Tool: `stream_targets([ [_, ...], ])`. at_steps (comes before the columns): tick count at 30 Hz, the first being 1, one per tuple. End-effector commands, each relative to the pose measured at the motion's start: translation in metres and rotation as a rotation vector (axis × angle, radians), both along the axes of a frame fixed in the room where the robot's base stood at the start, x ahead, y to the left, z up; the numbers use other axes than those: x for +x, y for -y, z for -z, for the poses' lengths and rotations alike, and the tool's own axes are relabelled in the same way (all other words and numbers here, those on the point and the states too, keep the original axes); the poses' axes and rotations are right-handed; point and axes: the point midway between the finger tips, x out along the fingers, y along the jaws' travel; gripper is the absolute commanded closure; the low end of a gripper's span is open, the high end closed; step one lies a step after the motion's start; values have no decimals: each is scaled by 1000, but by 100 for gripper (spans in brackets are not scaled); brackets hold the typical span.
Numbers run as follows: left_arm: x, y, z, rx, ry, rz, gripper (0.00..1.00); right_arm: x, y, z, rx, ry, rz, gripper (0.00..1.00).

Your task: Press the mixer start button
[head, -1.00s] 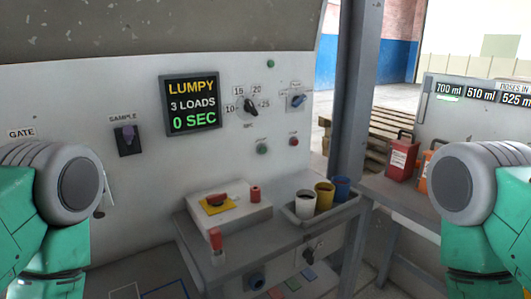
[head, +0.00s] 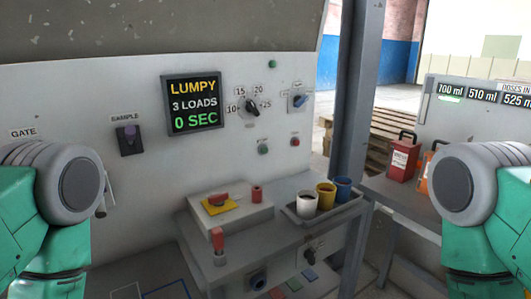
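The mixer panel is a pale upright wall with a dark display (head: 194,104) reading LUMPY, 3 LOADS, 0 SEC. Right of the display is a numbered dial (head: 252,107), with a small blue-grey selector switch (head: 298,101) beyond it. Below them sit a green button (head: 263,146) and a red button (head: 295,141); their labels are too small to read. Another green round piece (head: 272,64) is higher up. Both my arms show at the left and right edges, far from the buttons. Neither gripper's fingers are in view.
A bench below the panel holds a box with a red switch on a yellow plate (head: 219,206), a red-topped handle (head: 218,241) and a tray (head: 322,211) of cups. A grey post (head: 352,90) stands right of the panel. Red (head: 402,158) and orange containers stand further right.

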Motion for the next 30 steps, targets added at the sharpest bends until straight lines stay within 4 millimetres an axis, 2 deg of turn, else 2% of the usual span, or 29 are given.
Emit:
stream_targets([
  [1, 0, 0, 0, 0, 0, 0, 66, 0, 0, 0, 0, 0, 0, 66],
  [2, 0, 0, 0, 0, 0, 0, 73, 0, 0, 0, 0, 0, 0, 66],
  [4, 0, 0, 0, 0, 0, 0, 97, 0, 0, 0, 0, 0, 0, 66],
  [5, 0, 0, 0, 0, 0, 0, 100, 0, 0, 0, 0, 0, 0, 66],
  [30, 0, 0, 0, 0, 0, 0, 100, 0, 0, 0, 0, 0, 0, 66],
])
